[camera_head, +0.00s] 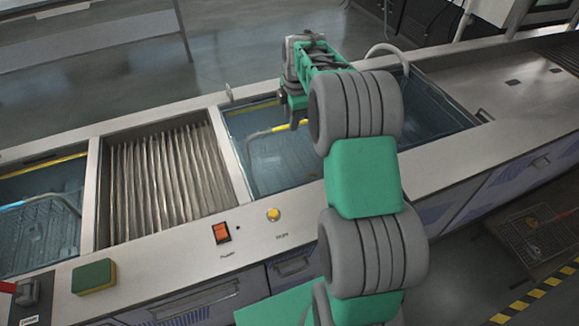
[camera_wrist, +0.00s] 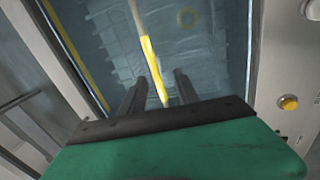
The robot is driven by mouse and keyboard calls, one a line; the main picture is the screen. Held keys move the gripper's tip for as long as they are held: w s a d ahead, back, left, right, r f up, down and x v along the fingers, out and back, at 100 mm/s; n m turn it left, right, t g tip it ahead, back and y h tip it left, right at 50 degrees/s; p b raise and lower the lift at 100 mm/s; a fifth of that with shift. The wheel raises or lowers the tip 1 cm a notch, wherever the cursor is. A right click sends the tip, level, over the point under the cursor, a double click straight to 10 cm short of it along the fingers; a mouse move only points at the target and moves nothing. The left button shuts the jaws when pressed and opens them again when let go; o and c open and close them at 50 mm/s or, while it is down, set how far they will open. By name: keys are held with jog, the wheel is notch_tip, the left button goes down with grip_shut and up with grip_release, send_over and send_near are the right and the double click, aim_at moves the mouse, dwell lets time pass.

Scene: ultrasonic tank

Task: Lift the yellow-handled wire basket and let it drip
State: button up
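The wire basket (camera_head: 280,160) sits in the water of the middle tank (camera_head: 240,150). Its yellow handle (camera_head: 265,134) stands above it, and my arm hides its right side. My gripper (camera_head: 297,122) points down over this tank at the handle. In the wrist view, the yellow handle (camera_wrist: 149,60) runs between the two dark fingertips of my gripper (camera_wrist: 157,80). The fingers are apart, with gaps on both sides of the handle. The basket's mesh shows only faintly under the water there.
A corrugated drain section (camera_head: 165,180) lies left of the tank. Beyond it is another tank holding a blue-handled basket (camera_head: 45,215). An orange switch (camera_head: 221,232), a yellow button (camera_head: 273,214) and a sponge (camera_head: 94,277) are on the front ledge.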

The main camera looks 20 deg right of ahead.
notch_tip(320, 180, down, 8)
jog(key=w+p, duration=0.2)
jog(key=shift+w+d+n, duration=0.15)
jog(key=shift+d+n, duration=0.25)
jog(key=shift+d, duration=0.05)
jog(key=shift+c, duration=0.4)
grip_shut()
jog(key=shift+w+r, duration=0.1)
